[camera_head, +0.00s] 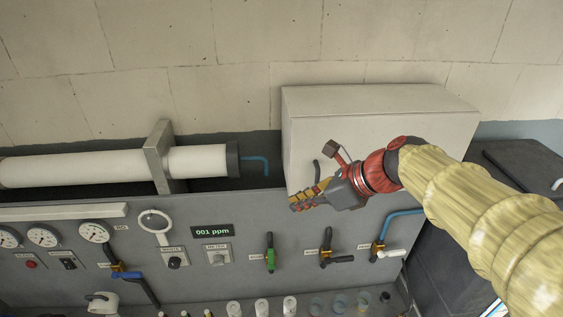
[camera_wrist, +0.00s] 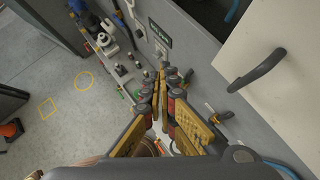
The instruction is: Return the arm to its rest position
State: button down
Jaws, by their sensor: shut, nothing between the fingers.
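My gripper (camera_head: 307,197) is at the end of my yellow-sleeved arm, which reaches in from the right in the head view. It hovers in front of the white cabinet (camera_head: 380,105), pointing left. Its yellow and red fingers are together with nothing between them. In the wrist view, the fingertips of my gripper (camera_wrist: 163,75) meet above the grey panel's front ledge. The cabinet's dark handle (camera_wrist: 257,71) is to the right of the fingers, apart from them. In the head view the gripper and wrist cover part of the cabinet's front.
A grey panel (camera_head: 75,285) carries gauges, a "001 ppm" display (camera_head: 212,231), a green-handled valve (camera_head: 270,253) and other valves. Several small bottles stand along its front ledge. A white cylinder (camera_head: 80,167) lies behind. Open floor (camera_wrist: 60,75) and an orange cone (camera_wrist: 11,129) show at left.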

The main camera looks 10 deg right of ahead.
jog(key=s+d+f+n+h+b, duration=0.2)
jog(key=s+f+n+b, duration=0.4)
jog(key=f+n+b, duration=0.2)
jog(key=s+d+f+n+h+b, duration=0.2)
jog(key=s+f+n+b, duration=0.4)
jog(key=f+n+b, duration=0.3)
jog(key=s+d+f+n+h+b, duration=0.3)
jog(key=s+f+n+b, duration=0.3)
jog(key=f+b, duration=0.8)
jog(key=shift+s+f+n, duration=0.3)
jog(key=shift+f+n, duration=1.2)
jog(key=shift+f, duration=1.45)
